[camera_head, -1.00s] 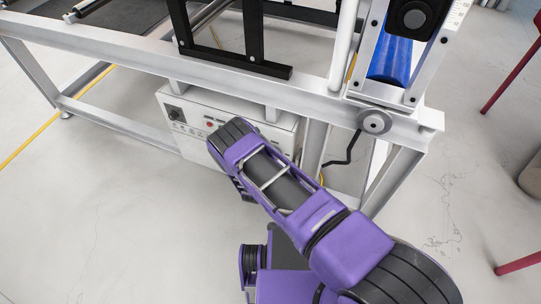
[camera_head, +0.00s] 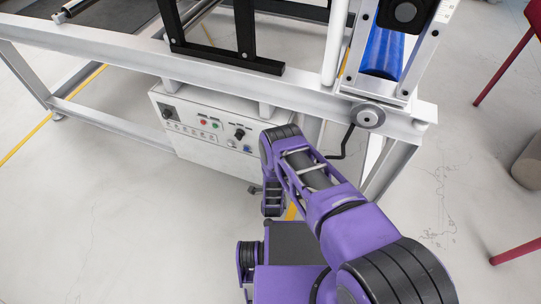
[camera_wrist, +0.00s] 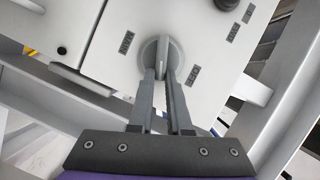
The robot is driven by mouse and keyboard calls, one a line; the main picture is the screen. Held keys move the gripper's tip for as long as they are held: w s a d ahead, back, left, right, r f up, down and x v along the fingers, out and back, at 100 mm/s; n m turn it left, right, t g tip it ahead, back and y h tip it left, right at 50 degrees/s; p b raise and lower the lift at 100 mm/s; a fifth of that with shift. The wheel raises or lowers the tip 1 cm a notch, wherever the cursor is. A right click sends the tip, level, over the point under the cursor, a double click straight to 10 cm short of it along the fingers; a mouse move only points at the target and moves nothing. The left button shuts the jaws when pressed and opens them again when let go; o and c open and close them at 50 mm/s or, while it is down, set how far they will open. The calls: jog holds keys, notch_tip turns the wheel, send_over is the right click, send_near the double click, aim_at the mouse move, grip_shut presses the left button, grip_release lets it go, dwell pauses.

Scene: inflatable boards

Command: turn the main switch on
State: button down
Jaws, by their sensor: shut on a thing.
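The main switch (camera_wrist: 163,48) is a grey rotary knob on a round base, set in a pale panel in the wrist view. Its raised handle runs roughly up and down in the picture. In the head view, the white control box (camera_head: 195,145) stands under the frame. My arm is at its right end, and the switch cannot be made out there.
A black knob (camera_wrist: 228,3) is at the wrist view's top edge. A grey metal bar handle (camera_wrist: 82,78) lies left of the fingers. The white machine frame (camera_head: 290,97) runs above the box. Open floor (camera_head: 90,205) lies at the left.

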jog(key=shift+d+f+m+t, duration=0.1)
jog(key=shift+f+m+t, duration=0.25)
jog(key=shift+m, duration=0.6)
jog(key=shift+f+m+t, duration=0.2)
jog(key=shift+m+t, duration=0.25)
jog(key=shift+m, duration=0.5)
jog(key=shift+y, duration=0.4)
jog(key=c, duration=0.9)
grip_release()
jog(key=shift+o, duration=0.2)
jog(key=shift+s, duration=0.1)
